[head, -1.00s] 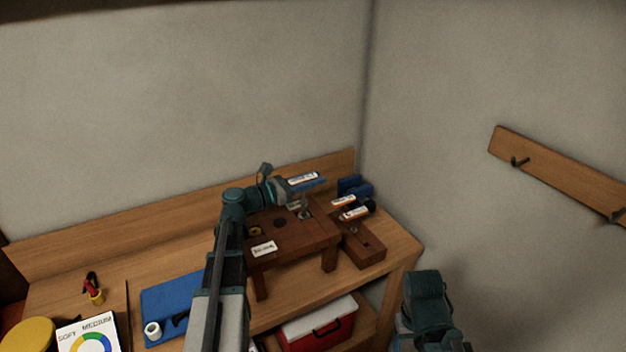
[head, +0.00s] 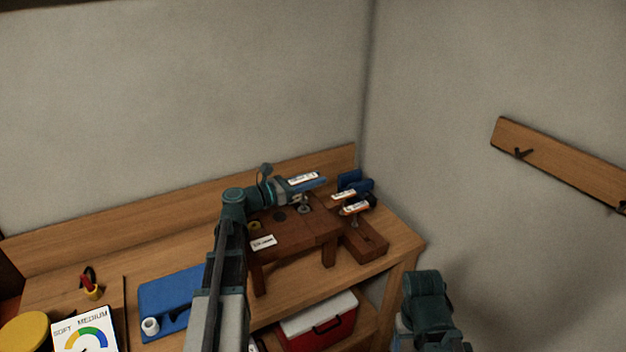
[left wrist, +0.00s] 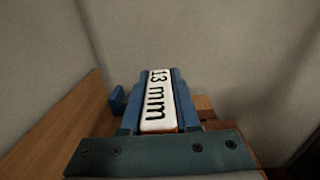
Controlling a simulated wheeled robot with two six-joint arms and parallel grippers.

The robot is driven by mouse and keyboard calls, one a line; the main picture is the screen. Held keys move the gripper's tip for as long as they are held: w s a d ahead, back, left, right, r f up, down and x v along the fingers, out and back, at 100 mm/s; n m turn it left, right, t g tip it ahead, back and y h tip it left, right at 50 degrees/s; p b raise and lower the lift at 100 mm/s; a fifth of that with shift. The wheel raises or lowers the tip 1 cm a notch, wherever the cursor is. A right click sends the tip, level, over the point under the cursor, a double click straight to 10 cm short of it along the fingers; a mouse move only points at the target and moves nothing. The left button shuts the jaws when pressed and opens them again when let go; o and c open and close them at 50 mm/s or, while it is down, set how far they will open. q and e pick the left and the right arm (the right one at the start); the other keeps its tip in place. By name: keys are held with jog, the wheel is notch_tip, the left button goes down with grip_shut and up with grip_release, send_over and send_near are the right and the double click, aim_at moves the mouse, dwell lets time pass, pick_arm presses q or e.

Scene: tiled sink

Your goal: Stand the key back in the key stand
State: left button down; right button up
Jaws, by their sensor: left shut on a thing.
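My left gripper (head: 310,184) is shut on the key, whose white label (head: 302,179) shows between the blue fingers. In the left wrist view the key's label (left wrist: 158,100) reads "13 mm". A small metal part (head: 303,205) shows just below the fingers, above the dark wooden stand (head: 292,240); I cannot tell whether it belongs to the held key or touches the stand. The stand has holes in its top and a white label at its front. My right gripper's jaws are out of the picture; only part of that arm shows at the bottom.
Two white-labelled keys (head: 355,208) stand at a lower wooden block (head: 365,243) right of the stand, with blue objects (head: 350,181) behind. A blue mat (head: 165,290) lies left. A red and white cooler (head: 318,322) is below the bench top. Walls close the back and right.

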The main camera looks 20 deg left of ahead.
pick_arm(q)
jog(key=shift+f+b, duration=0.4)
jog(key=shift+f, duration=0.05)
jog(key=c, duration=0.6)
grip_release()
jog(key=shift+o, duration=0.2)
jog(key=shift+s, duration=0.1)
jog(key=v, duration=1.3)
jog(key=shift+s+a, duration=0.2)
jog(key=shift+a, duration=0.05)
